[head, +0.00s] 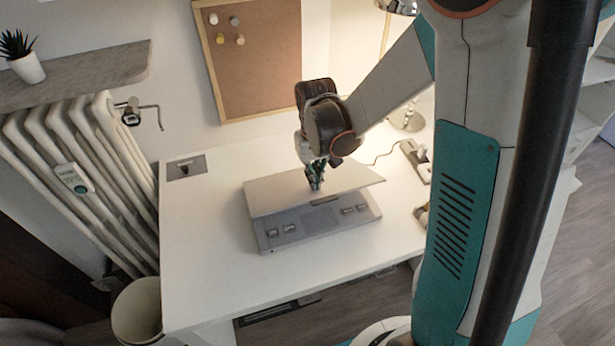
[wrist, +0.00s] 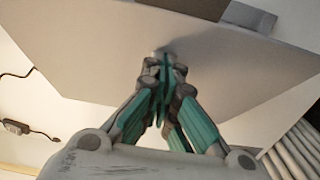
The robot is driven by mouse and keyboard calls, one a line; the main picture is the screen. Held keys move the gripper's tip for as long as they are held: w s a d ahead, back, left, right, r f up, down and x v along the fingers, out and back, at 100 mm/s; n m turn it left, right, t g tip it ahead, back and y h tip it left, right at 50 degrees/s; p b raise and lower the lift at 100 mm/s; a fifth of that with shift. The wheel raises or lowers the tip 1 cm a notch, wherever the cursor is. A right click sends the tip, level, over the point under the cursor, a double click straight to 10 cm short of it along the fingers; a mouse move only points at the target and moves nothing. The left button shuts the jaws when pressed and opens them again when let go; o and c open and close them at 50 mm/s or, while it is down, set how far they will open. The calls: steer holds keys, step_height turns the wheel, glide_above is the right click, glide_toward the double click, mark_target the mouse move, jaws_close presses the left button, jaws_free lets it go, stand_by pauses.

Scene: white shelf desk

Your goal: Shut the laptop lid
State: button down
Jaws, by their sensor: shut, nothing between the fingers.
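The laptop is a grey, boxy device with a flat base (head: 320,222) on the white desk. Its lid (head: 270,194) is tilted low over the base, and a wedge-shaped gap shows along the front. My gripper (head: 316,184) is shut and empty, with its fingertips at the top of the lid. In the wrist view, my gripper (wrist: 165,65) has its teal fingers together against or just above the pale lid (wrist: 100,50). I cannot tell for sure whether the tips touch it. Part of the grey base (wrist: 250,15) shows past the lid's edge.
A lamp base (head: 407,120) and small items stand at the right. A radiator (head: 90,170) and a bin (head: 137,308) are left of the desk. A corkboard (head: 252,55) hangs behind.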

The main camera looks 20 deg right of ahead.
steer(key=shift+f+b, duration=2.2)
steer(key=shift+f, duration=2.2)
steer(key=shift+r+p, duration=2.3)
steer(key=shift+r, duration=1.3)
steer(key=shift+r, duration=3.9)
steer(key=s+r+t, duration=0.7)
steer(key=s+r, duration=0.5)
steer(key=s, duration=0.3)
